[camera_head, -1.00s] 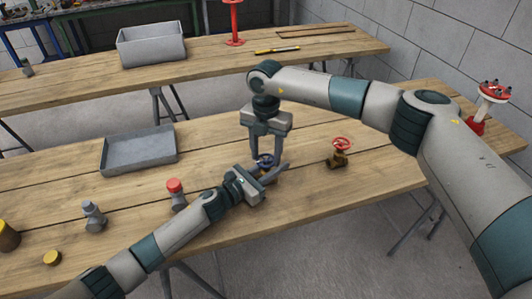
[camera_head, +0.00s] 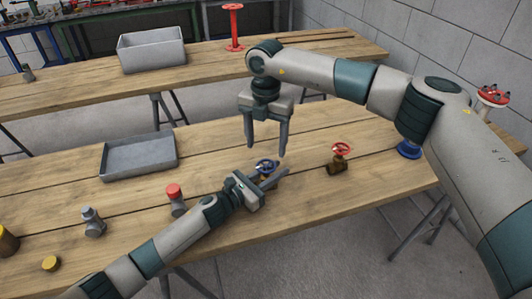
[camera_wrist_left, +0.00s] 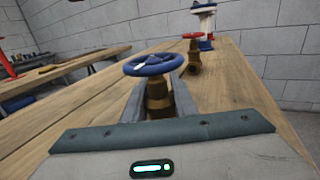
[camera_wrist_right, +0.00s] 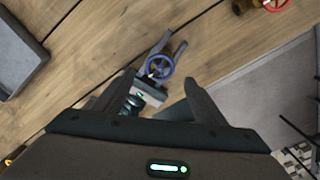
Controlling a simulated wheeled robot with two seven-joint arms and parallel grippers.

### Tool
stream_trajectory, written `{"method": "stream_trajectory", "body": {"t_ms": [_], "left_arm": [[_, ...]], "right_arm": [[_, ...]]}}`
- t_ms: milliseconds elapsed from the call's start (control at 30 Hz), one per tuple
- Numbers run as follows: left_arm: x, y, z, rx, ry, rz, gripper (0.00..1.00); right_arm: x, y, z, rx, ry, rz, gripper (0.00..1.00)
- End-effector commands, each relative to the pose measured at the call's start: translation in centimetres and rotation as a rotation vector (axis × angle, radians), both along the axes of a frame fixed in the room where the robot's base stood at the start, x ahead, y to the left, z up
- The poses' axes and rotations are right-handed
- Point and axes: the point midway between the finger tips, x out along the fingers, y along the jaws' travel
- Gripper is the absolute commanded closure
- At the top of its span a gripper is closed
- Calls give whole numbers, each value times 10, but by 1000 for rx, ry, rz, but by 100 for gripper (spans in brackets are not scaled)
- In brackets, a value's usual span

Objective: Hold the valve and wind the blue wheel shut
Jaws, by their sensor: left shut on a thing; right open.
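The brass valve with the blue wheel (camera_head: 266,165) stands on the front bench. In the left wrist view its blue wheel (camera_wrist_left: 153,65) sits above the brass body (camera_wrist_left: 158,98), which is between my left fingers. My left gripper (camera_head: 272,180) is shut on that body, below the wheel. My right gripper (camera_head: 266,148) is open and empty, pointing down above the valve and apart from it. In the right wrist view the blue wheel (camera_wrist_right: 159,66) lies beyond the right fingertips. A second brass valve with a red wheel (camera_head: 341,150) stands to the right.
A grey tray (camera_head: 138,157) lies behind and left. A red-capped grey fitting (camera_head: 175,197), another grey fitting (camera_head: 93,220) and a yellow cap (camera_head: 51,263) stand at the left. A blue flanged base (camera_head: 409,150) is at the right, near my right arm.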

Motion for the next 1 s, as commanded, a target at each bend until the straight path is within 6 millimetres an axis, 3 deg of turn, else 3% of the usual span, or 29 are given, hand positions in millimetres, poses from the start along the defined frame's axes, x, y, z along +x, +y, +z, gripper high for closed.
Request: {"method": "stream_trajectory", "body": {"t_ms": [100,333,767,800,833,867,1000], "left_arm": [[1,1,0,1,0,2,100],[1,1,0,1,-1,2,100],[1,1,0,1,-1,2,100],[1,1,0,1,-1,2,66],[1,1,0,1,-1,2,58],[1,1,0,1,-1,2,53],[1,1,0,1,-1,1,53]], "right_arm": [[1,0,23,2,-4,-1,35],[1,0,51,0,-2,-1,35],[1,0,59,1,-1,-1,35],[1,0,59,1,-1,-1,35],[1,0,59,1,-1,-1,35],[1,0,59,1,-1,-1,35],[1,0,59,1,-1,-1,35]]}}
